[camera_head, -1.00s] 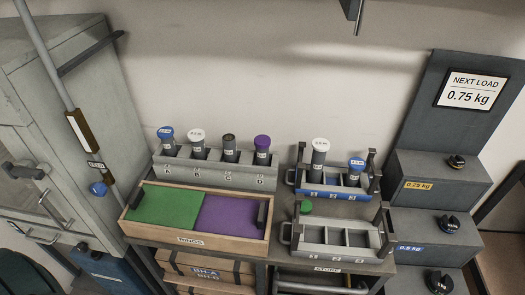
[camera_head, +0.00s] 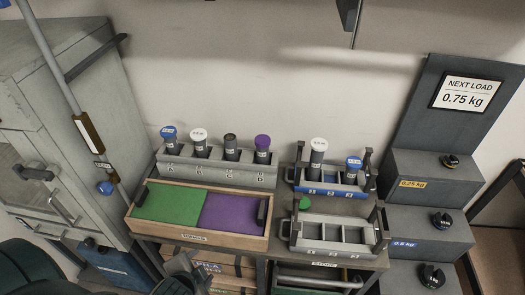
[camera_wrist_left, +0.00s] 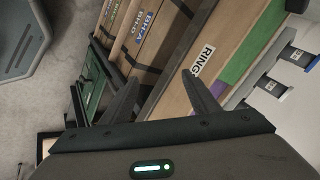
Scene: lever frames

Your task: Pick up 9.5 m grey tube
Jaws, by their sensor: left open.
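A grey tube with a dark grey cap (camera_head: 231,147) stands upright in the grey rack (camera_head: 190,170) at the back of the bench, third from the left. Its label is too small to read. Blue-capped (camera_head: 169,138), white-capped (camera_head: 198,143) and purple-capped (camera_head: 262,148) tubes stand in the same rack. My left gripper (camera_head: 184,272) is open and empty at the bottom, in front of and below the bench tray. The left wrist view shows its two fingers (camera_wrist_left: 160,84) spread with nothing between them. My right gripper is out of view.
A wooden tray (camera_head: 190,236) with green and purple mats lies before the rack. A blue rack (camera_head: 335,190) holds white-capped and blue-capped tubes; an empty grey carrier (camera_head: 335,249) stands before it. Labelled boxes (camera_wrist_left: 145,28) lie below. A grey cabinet (camera_head: 60,130) stands left, stepped weights right.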

